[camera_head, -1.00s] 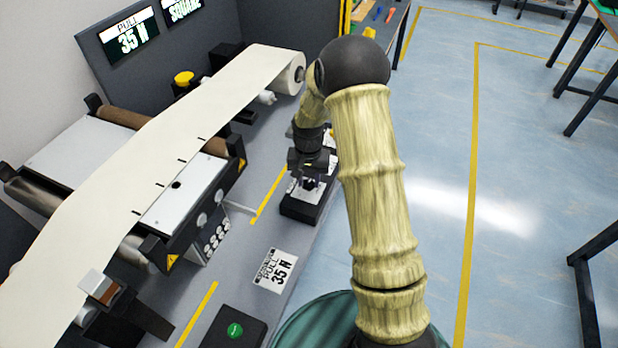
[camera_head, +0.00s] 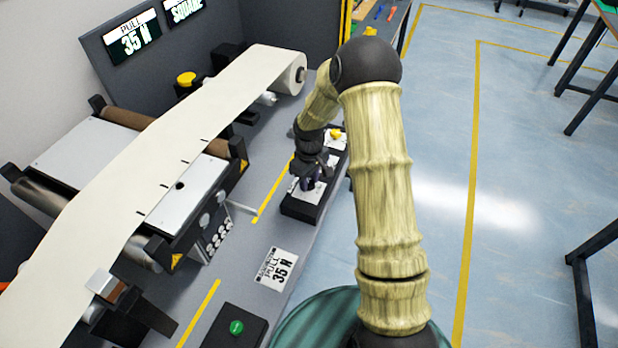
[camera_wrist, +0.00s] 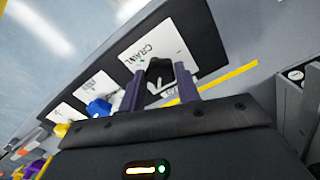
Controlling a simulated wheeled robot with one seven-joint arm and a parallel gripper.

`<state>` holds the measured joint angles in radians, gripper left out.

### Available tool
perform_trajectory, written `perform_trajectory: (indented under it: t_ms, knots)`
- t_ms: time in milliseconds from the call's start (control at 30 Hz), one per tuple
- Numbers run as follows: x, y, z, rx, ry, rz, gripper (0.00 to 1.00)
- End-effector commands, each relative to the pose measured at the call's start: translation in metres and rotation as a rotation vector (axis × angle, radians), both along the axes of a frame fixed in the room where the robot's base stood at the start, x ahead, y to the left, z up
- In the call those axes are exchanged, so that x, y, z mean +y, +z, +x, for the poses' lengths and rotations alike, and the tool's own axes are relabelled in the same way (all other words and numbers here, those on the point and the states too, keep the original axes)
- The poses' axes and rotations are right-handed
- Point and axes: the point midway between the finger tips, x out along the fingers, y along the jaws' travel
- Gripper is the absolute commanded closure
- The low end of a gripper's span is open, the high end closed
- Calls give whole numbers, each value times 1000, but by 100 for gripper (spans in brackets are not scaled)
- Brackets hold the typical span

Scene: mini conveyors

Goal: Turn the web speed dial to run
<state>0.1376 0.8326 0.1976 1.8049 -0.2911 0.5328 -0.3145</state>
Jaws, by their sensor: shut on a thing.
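The web speed dial (camera_wrist: 159,70) is a black knob on a white plate with lettering that looks like "CRAWL", in the wrist view. My gripper (camera_wrist: 158,77) has its two dark purple fingers on either side of the knob, shut on it. In the head view my gripper (camera_head: 309,182) is down at the near part of the dark control box (camera_head: 298,211). The wrist hides most of the dial there. I cannot read which mark the pointer faces.
Further plates on the box carry a blue knob (camera_wrist: 98,107) and a yellow knob (camera_wrist: 61,130). The white web (camera_head: 190,125) runs over rollers on the left. A box with a green button (camera_head: 236,327) and a "PULL 35 N" card (camera_head: 278,269) lie nearer.

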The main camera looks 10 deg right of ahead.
Motion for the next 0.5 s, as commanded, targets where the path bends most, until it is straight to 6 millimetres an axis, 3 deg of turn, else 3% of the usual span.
perform_trajectory:
  t_ms: [500]
  knots:
    - [3,3,4,-14,170,0,90]
